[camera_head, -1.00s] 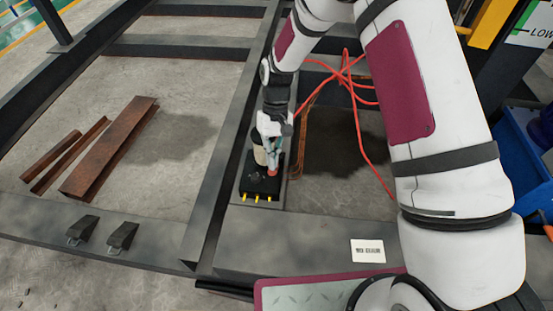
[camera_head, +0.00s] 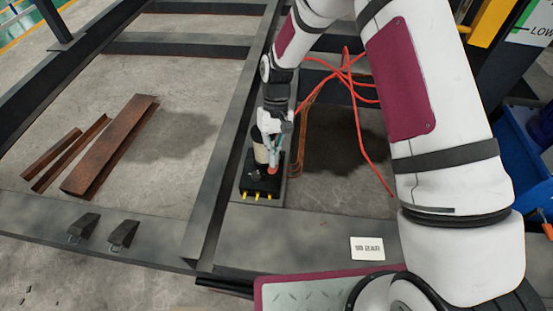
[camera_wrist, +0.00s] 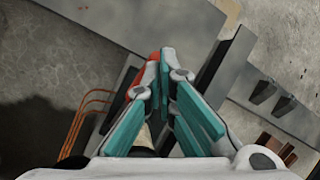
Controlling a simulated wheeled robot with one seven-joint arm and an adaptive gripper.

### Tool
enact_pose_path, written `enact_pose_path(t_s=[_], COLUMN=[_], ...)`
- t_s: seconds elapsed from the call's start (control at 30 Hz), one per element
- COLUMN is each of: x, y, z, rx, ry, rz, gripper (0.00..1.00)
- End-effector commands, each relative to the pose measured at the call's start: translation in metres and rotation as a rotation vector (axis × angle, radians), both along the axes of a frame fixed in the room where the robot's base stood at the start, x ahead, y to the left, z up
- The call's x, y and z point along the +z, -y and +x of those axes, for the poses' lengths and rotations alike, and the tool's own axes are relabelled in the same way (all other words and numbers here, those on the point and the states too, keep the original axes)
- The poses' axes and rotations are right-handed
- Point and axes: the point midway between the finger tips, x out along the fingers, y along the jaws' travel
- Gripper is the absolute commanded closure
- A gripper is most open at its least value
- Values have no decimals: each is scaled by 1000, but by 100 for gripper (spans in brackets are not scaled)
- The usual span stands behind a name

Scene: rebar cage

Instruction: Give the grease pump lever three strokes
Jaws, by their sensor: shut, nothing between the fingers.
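The grease pump (camera_head: 260,186) is a small black block with a beige cylinder and yellow fittings, on the dark frame beam in the head view. A red tip (camera_head: 271,170), apparently the lever's end, shows at its right side. My gripper (camera_head: 274,158) is right over the pump, fingers pointing down, shut and empty. In the wrist view, the teal fingertips (camera_wrist: 166,54) are together, with a red part (camera_wrist: 148,74) just behind and left of them. Whether they touch it I cannot tell. The fingers and hand hide most of the lever and pump there.
A white card (camera_head: 367,249) reading roughly "90 BAR" lies on the front beam. Orange hoses (camera_head: 354,95) run right of the pump. Rusty steel profiles (camera_head: 108,148) lie on the floor at left. Two dark wedges (camera_head: 122,234) sit on the front beam at left.

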Motion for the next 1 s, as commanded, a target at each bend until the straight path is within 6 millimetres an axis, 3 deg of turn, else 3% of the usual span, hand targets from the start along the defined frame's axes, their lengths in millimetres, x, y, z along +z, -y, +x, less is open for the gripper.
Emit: enact_pose_path(t_s=[1.0], x=[-13], y=[-3], z=[-11], rx=[0], ry=[1], rz=[0], gripper=[100])
